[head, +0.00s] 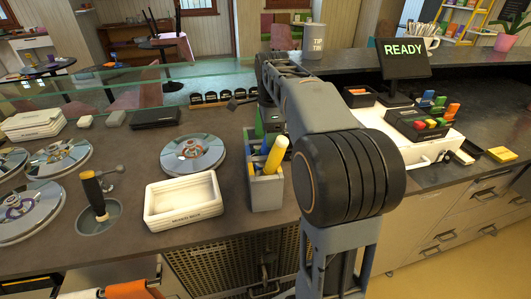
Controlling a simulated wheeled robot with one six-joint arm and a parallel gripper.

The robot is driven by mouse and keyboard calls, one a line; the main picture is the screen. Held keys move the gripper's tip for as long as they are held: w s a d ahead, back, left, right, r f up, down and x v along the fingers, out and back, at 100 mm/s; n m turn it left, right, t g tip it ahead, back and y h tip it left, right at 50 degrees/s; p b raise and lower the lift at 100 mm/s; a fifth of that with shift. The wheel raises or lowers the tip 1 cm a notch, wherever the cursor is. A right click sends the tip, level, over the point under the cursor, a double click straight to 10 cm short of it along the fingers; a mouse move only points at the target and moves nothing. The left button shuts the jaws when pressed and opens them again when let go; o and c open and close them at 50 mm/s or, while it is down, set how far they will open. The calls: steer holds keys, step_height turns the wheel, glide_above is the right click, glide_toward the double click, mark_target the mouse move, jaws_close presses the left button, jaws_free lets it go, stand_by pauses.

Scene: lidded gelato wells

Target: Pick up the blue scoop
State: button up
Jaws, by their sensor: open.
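A grey caddy (266,194) stands on the dark counter near its front edge, left of my arm. Upright handles stick out of it: a thick yellow one (276,158) in front, with a blue one (268,141) behind it, likely the blue scoop. Its lower part is hidden in the caddy.
A white tub (184,202) stands left of the caddy. Round lidded wells (193,155) lie at the left, and a black-handled tool (94,193) stands in a round recess. A glass shelf (160,72) runs behind. A READY screen (405,57) stands at the right.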

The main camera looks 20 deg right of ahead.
steer(key=shift+f, duration=0.45)
jaws_close()
stand_by(0.3)
